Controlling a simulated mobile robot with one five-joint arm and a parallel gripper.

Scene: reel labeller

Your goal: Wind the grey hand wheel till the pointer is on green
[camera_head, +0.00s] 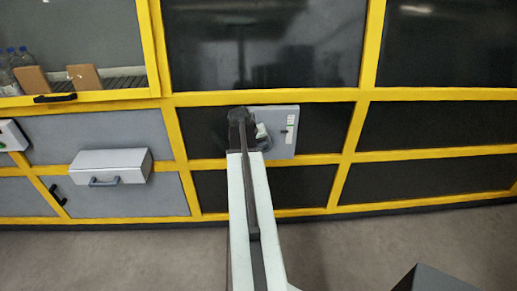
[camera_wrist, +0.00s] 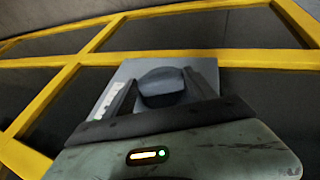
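The grey hand wheel (camera_wrist: 162,88) is a rounded knob on a light grey panel (camera_wrist: 205,70). In the wrist view the two dark fingers of my gripper (camera_wrist: 160,77) stand on either side of the wheel, close to its edges. I cannot tell whether they touch it. In the head view my arm covers most of the wheel, and the panel (camera_head: 284,148) shows to its right. A small label with some green (camera_head: 291,120) is on the panel there. A pale scale strip (camera_wrist: 109,101) lies left of the wheel in the wrist view. The pointer's position is too small to tell.
The panel sits on a dark machine front with yellow frame bars (camera_head: 345,130). A grey drawer box with a handle (camera_head: 110,168) sticks out at the left. Bottles (camera_head: 20,58) and brown boxes (camera_head: 84,77) stand behind a window at upper left.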

